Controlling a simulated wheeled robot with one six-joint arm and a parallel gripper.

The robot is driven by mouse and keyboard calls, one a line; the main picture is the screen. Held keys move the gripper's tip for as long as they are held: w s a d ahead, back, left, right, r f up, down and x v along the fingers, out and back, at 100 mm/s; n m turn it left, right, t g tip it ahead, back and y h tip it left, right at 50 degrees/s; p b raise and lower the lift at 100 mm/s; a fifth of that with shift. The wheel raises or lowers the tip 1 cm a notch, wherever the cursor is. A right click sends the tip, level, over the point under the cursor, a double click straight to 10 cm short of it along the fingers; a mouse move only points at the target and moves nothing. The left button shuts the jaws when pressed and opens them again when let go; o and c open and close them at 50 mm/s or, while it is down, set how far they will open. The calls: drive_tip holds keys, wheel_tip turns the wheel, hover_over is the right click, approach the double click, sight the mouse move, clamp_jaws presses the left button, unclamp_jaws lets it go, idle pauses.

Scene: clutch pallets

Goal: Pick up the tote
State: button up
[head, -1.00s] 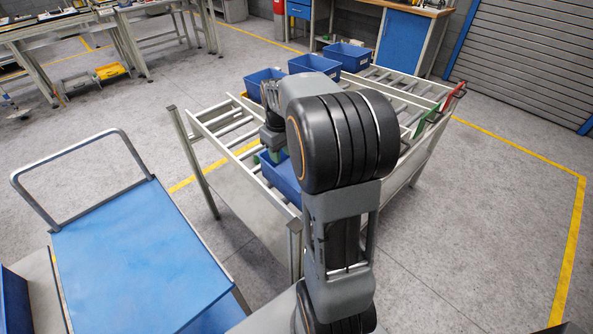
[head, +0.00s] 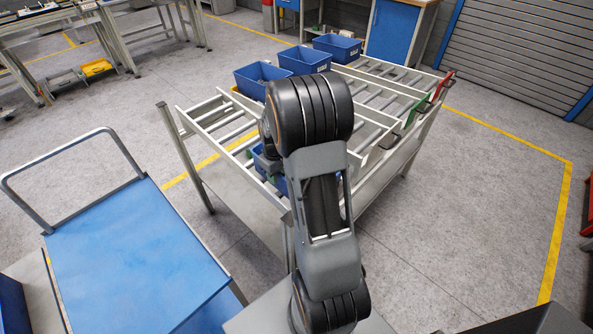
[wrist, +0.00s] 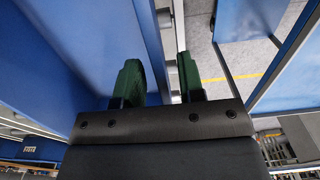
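A blue tote (head: 258,162) sits at the near end of the roller rack, mostly hidden behind my arm in the head view. In the wrist view its blue wall (wrist: 148,30) fills much of the left and runs up between the fingers. My gripper (wrist: 157,62) has two green fingers, spread apart, one on each side of that wall. A gap shows beside the right finger; whether the left finger touches the wall I cannot tell. In the head view my arm hides most of the gripper.
Three more blue totes (head: 262,78) (head: 304,60) (head: 337,46) stand in a row at the rack's far side. The roller rack (head: 222,122) has raised metal rails. A blue-decked trolley (head: 135,255) stands at the left. Grey floor is open at the right.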

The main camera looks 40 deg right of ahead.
drive_tip(key=shift+f, duration=0.55)
drive_tip(key=shift+c, duration=0.2)
clamp_jaws()
idle(0.9)
